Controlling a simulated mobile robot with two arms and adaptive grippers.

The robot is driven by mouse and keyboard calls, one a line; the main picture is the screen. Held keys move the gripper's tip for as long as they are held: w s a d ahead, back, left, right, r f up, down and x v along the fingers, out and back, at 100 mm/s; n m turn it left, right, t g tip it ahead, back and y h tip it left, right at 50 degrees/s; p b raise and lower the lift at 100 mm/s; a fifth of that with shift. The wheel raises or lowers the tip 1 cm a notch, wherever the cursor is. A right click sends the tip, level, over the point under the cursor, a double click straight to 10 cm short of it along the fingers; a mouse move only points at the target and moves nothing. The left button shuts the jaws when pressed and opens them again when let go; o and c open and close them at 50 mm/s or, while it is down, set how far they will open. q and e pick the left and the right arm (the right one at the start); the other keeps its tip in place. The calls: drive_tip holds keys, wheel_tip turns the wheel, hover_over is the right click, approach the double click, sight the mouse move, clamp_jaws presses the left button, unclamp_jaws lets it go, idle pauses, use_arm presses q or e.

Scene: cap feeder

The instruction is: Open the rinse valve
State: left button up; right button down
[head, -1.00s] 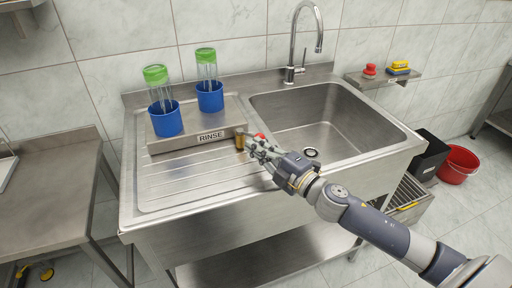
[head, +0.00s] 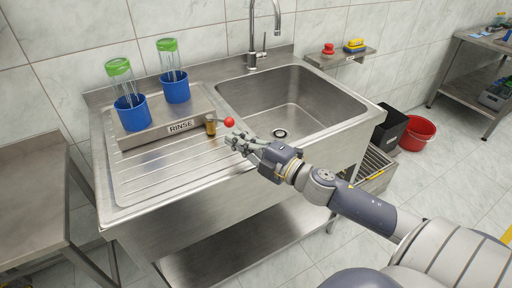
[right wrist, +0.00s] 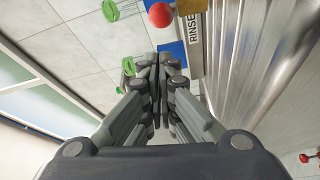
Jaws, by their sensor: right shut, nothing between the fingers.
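The rinse valve (head: 210,125) is a small brass fitting at the right end of the steel box labelled RINSE (head: 181,126). Its lever ends in a red ball knob (head: 229,122) that points to the right, towards the basin. The knob also shows at the top of the right wrist view (right wrist: 160,14). My right gripper (head: 232,141) is shut and empty, with its fingertips just in front of and below the knob. I cannot tell whether they touch it. In the right wrist view the closed fingers (right wrist: 158,62) point towards the box side. My left gripper is not in view.
Two blue cups (head: 132,112) (head: 175,86) hold clear tubes with green ends on the box. The sink basin (head: 290,105) and tall faucet (head: 256,55) lie to the right and behind. The ribbed drainboard (head: 160,175) in front is clear.

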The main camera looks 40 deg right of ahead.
drive_tip(key=v, duration=0.3)
drive_tip(key=shift+s+d+r, duration=0.1)
drive_tip(key=shift+s+d, duration=0.1)
drive_tip(key=shift+d, duration=0.1)
drive_tip(key=shift+s+d+b, duration=0.3)
drive_tip(key=shift+s+d, duration=0.05)
drive_tip(key=shift+d, duration=0.1)
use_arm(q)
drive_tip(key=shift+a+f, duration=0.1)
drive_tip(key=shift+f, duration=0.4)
use_arm(e)
drive_tip(key=shift+s, duration=0.15)
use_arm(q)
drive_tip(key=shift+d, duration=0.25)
